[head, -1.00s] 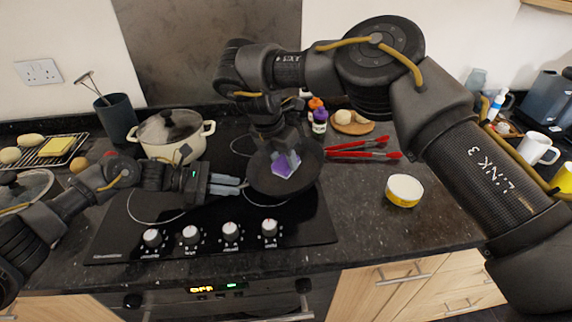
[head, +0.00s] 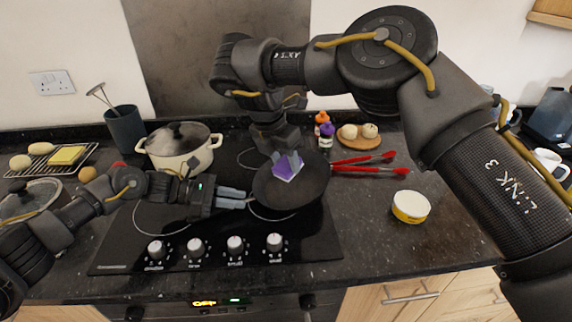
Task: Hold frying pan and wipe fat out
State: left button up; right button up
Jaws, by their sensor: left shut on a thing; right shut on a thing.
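The black frying pan (head: 311,191) sits at the right part of the black hob. My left gripper (head: 246,197) reaches in from the left and is shut at the pan's left side, on what seems to be its handle, which the fingers mostly hide. A purple and white cloth (head: 287,167) is bunched inside the pan. My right gripper (head: 284,153) points down from above and is shut on the cloth. Its fingertips are largely hidden by the arm and the cloth.
A cream pot (head: 205,156) with a lid stands behind my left arm. Red tongs (head: 370,168), a white-and-yellow tub (head: 411,207), small bottles (head: 326,135) and a round board (head: 349,143) lie to the right. The front right worktop is clear.

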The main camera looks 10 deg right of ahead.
pick_arm(q)
jog(key=shift+s+f, duration=0.15)
jog(key=shift+f, duration=0.25)
jog(key=o, duration=0.8)
jog(key=shift+r, duration=0.15)
jog(key=shift+o, duration=0.2)
jog(key=shift+a+r, duration=0.1)
jog(key=v, duration=1.2)
jog(key=shift+w, duration=0.2)
